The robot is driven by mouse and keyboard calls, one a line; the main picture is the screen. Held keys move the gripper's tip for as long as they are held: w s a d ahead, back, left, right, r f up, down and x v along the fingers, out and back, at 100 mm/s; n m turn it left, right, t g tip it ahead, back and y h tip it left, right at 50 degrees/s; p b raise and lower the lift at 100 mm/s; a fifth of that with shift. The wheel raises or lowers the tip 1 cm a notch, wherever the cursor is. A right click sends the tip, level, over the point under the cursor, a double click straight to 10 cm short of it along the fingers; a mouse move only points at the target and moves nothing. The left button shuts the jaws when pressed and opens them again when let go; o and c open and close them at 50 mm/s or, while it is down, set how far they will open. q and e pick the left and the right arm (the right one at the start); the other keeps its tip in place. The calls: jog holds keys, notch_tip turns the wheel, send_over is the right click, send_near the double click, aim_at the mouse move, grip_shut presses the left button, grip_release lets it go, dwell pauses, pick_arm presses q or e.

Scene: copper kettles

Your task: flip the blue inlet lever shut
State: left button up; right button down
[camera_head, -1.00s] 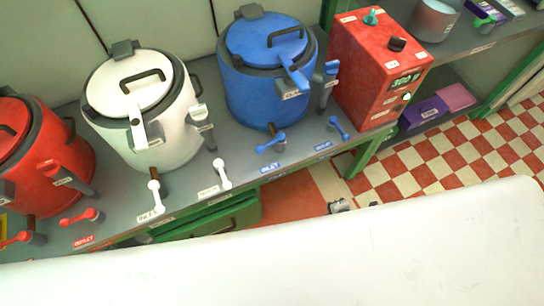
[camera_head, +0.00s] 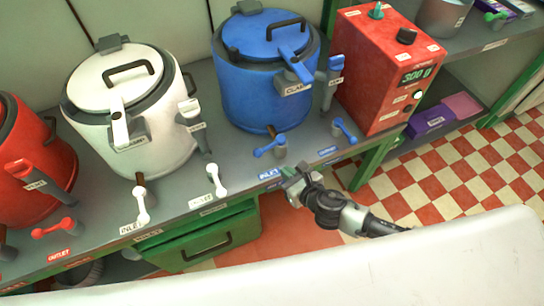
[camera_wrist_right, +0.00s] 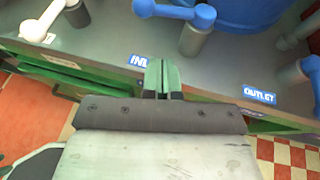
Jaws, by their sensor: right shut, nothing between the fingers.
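The blue inlet lever (camera_head: 270,147) stands on the bench front below the blue kettle (camera_head: 262,90), its handle pointing left. Its blue label (camera_head: 270,173) lies in front of it. My right gripper (camera_head: 288,172) is at the bench's front edge, just in front of the lever, and is shut and empty. In the right wrist view, the shut green fingertips (camera_wrist_right: 161,66) partly cover the label, and the blue inlet lever (camera_wrist_right: 178,12) shows beyond them, apart from the fingers. My left gripper is not in view.
The blue outlet lever (camera_head: 343,130) stands to the right, near the red control box (camera_head: 385,80). White levers (camera_head: 216,180) stand to the left before the white kettle (camera_head: 140,120). A green drawer (camera_head: 205,240) is under the bench.

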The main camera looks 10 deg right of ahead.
aim_at(270, 146)
jog(key=w+a, duration=0.1)
jog(key=w, duration=0.2)
jog(key=w+a, duration=0.1)
jog(key=w, duration=0.1)
jog(key=shift+w+a+f, duration=0.25)
jog(key=shift+a+f, duration=0.1)
jog(key=shift+w+a, duration=0.25)
jog(key=shift+w, duration=0.3)
jog(key=shift+r, duration=0.1)
jog(key=shift+w+a+m+t+h+p, duration=0.2)
jog(key=shift+a+m+t+h+p, duration=0.2)
jog(key=shift+m+h, duration=0.25)
jog(key=shift+w+a+r, duration=0.1)
jog(key=shift+w+a, duration=0.05)
jog(key=shift+w, duration=0.05)
jog(key=shift+w+a, duration=0.1)
jog(key=shift+f, duration=0.2)
